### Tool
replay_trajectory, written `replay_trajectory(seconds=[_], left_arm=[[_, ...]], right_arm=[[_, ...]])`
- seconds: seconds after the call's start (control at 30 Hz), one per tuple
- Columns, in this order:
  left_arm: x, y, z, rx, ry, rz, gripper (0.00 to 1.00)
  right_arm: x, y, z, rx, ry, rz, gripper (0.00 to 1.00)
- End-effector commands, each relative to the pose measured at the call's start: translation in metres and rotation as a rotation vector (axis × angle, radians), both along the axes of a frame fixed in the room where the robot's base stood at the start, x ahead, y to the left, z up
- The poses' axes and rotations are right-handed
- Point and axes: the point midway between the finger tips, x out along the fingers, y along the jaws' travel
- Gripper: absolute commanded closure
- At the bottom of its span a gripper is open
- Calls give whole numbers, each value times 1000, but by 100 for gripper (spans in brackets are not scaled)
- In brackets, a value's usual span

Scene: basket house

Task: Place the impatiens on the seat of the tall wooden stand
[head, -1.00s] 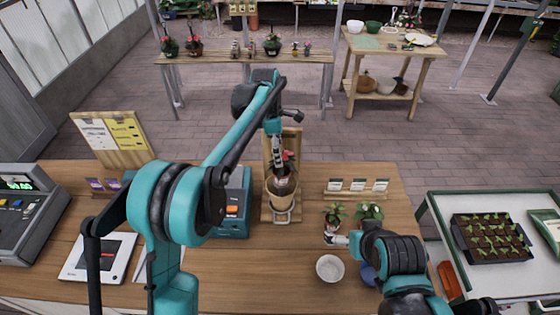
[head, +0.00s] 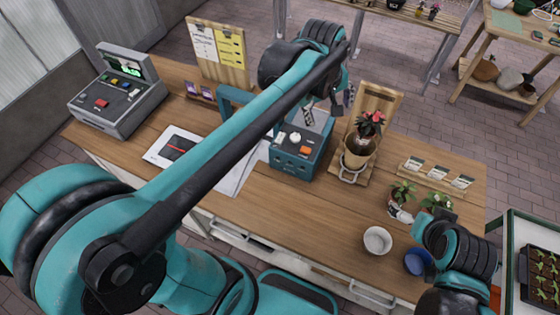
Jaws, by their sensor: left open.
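The impatiens (head: 370,123), with red flowers and dark leaves, stands upright in a tan pot (head: 358,154). The pot rests on the low seat of the tall wooden stand (head: 378,101), in front of its upright back board. A metal loop shows at the pot's front. My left gripper (head: 333,106) is open and empty, above and to the left of the plant and apart from it. My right gripper (head: 402,214) is low at the right, close to a small potted plant (head: 402,190); its fingers are too small to read.
A teal machine (head: 302,150) stands just left of the stand. A card rack (head: 437,174), a white bowl (head: 377,240) and a blue bowl (head: 418,262) are to the right. The counter's front middle is clear.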

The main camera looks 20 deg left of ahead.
Motion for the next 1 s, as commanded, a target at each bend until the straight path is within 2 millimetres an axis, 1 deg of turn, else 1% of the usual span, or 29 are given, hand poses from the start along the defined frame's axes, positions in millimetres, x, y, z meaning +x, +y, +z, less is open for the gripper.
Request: replay_trajectory(seconds=[0.03, 0.17, 0.2, 0.3, 0.4, 0.5, 0.67, 1.0], left_arm=[[-20, 9, -2, 28, -34, -63, 21], [-61, 28, -12, 122, -126, -244, 21], [-73, 33, -17, 154, -152, -299, 21], [-103, 45, -31, 239, -212, -432, 21], [-126, 54, -47, 322, -262, -546, 21], [-143, 60, -61, 390, -295, -634, 21], [-156, 65, -74, 451, -322, -709, 21], [-157, 66, -75, 461, -325, -721, 21]], right_arm=[[0, 0, 0, 0, 0, 0, 0], [0, 0, 0, 0, 0, 0, 0], [0, 0, 0, 0, 0, 0, 0], [0, 0, 0, 0, 0, 0, 0], [0, 0, 0, 0, 0, 0, 0], [0, 0, 0, 0, 0, 0, 0], [0, 0, 0, 0, 0, 0, 0], [0, 0, 0, 0, 0, 0, 0]])
